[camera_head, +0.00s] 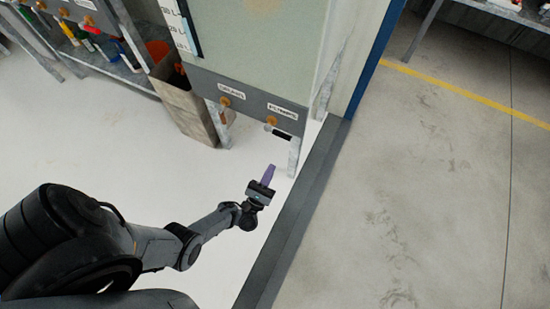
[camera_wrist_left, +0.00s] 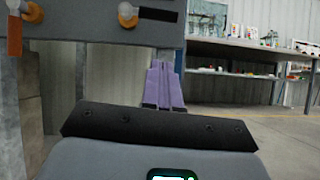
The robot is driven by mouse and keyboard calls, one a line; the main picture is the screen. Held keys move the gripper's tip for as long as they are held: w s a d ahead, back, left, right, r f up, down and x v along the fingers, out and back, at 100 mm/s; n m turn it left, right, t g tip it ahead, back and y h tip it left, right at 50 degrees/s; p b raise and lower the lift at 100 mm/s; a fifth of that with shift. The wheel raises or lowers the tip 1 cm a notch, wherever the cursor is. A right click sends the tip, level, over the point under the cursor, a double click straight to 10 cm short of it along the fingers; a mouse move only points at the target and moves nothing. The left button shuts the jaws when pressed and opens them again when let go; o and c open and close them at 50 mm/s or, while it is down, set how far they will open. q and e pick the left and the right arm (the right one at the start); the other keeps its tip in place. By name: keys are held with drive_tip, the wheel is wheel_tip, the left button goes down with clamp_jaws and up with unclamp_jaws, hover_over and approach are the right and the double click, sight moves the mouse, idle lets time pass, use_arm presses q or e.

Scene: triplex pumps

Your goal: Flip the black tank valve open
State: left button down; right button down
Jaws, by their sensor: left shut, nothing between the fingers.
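The black valve handle (camera_head: 279,133) sticks out sideways from the right orange-and-grey valve (camera_head: 270,121) on the lower edge of a grey tank panel. In the left wrist view the black handle (camera_wrist_left: 158,14) lies horizontal, to the right of its round valve (camera_wrist_left: 128,15), at the top of the picture. My left gripper (camera_head: 269,168) has purple fingers, which are shut with nothing between them. In the head view it is just below the black handle and apart from it. In the left wrist view the closed fingertips (camera_wrist_left: 162,66) point up below the handle. My right gripper is not in view.
A second valve (camera_head: 226,99) sits left on the panel; its brown handle (camera_wrist_left: 14,35) hangs down. A metal leg (camera_head: 294,157) stands right of the black handle. A worn box (camera_head: 188,103) is to the left. Open floor (camera_head: 180,175) surrounds my arm.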

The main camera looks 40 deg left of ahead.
use_arm(q)
drive_tip(key=shift+v, duration=1.6)
